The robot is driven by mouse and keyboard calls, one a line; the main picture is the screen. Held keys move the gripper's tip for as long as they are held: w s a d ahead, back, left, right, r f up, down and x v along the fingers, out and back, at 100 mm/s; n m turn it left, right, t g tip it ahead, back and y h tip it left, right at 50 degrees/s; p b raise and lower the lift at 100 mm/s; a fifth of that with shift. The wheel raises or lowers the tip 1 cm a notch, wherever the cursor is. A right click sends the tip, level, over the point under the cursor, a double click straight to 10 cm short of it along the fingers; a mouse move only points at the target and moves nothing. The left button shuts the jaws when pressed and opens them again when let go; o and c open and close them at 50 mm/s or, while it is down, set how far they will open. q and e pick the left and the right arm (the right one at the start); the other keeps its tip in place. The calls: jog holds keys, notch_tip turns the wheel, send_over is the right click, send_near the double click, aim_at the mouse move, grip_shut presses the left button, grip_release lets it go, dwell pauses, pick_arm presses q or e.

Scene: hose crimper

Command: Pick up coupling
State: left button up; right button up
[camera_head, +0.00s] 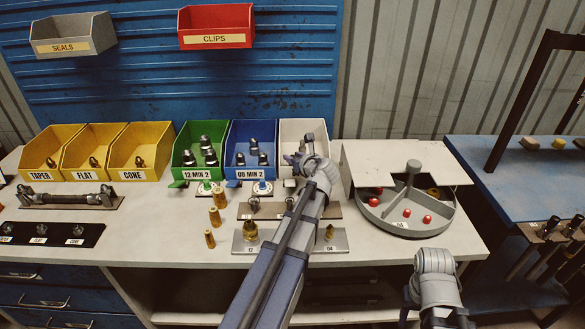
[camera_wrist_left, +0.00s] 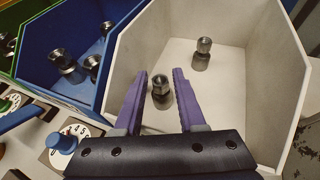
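Two metallic couplings lie in the white bin (camera_head: 290,128). In the left wrist view, the near coupling (camera_wrist_left: 161,92) stands between the two purple fingers of my left gripper (camera_wrist_left: 161,76), with visible gaps on both sides. The far coupling (camera_wrist_left: 203,54) stands deeper in the white bin. My left gripper is open. It also shows in the head view (camera_head: 302,158), over the front of the white bin, where it hides much of the inside. Part of my right arm shows at the lower right; its fingers are not visible.
A blue bin (camera_head: 240,173) and a green bin (camera_head: 192,173), both holding dark fittings, stand left of the white bin. A round grey tray (camera_head: 376,217) with red pieces lies to the right. Brass pieces (camera_head: 215,216) stand in front. White bin walls surround the gripper.

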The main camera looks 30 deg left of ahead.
pick_arm(q)
jog(key=shift+w+a+f, duration=0.2)
jog(key=shift+w+a, duration=0.1)
jog(key=shift+a, duration=0.1)
grip_shut()
